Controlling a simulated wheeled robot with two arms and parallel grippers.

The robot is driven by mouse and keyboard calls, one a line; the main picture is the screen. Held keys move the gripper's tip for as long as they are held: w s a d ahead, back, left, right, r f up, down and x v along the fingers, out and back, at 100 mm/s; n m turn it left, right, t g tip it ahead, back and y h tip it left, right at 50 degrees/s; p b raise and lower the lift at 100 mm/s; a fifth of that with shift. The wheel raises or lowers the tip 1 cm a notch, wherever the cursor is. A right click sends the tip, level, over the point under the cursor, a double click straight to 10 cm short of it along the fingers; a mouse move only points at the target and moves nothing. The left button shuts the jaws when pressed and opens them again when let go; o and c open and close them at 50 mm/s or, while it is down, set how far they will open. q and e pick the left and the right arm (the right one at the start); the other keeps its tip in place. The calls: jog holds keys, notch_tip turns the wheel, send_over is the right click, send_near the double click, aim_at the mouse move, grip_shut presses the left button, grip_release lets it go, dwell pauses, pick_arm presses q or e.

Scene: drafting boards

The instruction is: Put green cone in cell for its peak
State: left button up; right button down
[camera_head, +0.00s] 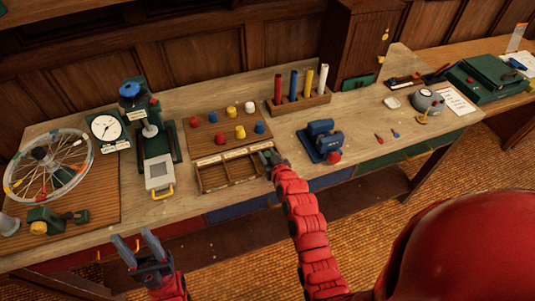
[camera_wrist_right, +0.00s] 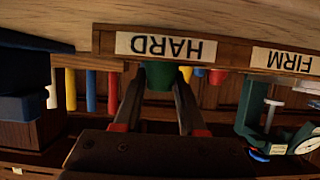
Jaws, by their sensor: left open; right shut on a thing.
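My right gripper (camera_head: 268,156) is shut on the green cone (camera_wrist_right: 158,76); in the right wrist view only a small green part shows between the fingertips. The gripper is at the right end of the wooden divided tray (camera_head: 232,186), and hides the cell there. The wrist view, upside down, shows the tray's label "HARD" (camera_wrist_right: 165,47) by the held cone and "FIRM" (camera_wrist_right: 291,62) beside it. The tray's left and middle cells look empty. I cannot tell whether the cone touches the tray. My left gripper (camera_head: 139,242) is open and empty, in front of the table.
Behind the tray is a board with several red, yellow, blue and white pieces (camera_head: 240,131). A rack of coloured rods (camera_head: 300,103) stands behind right. A blue vise-like device (camera_head: 323,140) is to the right. A green instrument (camera_head: 158,142) stands left.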

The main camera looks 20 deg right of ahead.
jog(key=shift+c, duration=2.4)
grip_release()
jog(key=shift+f, duration=0.1)
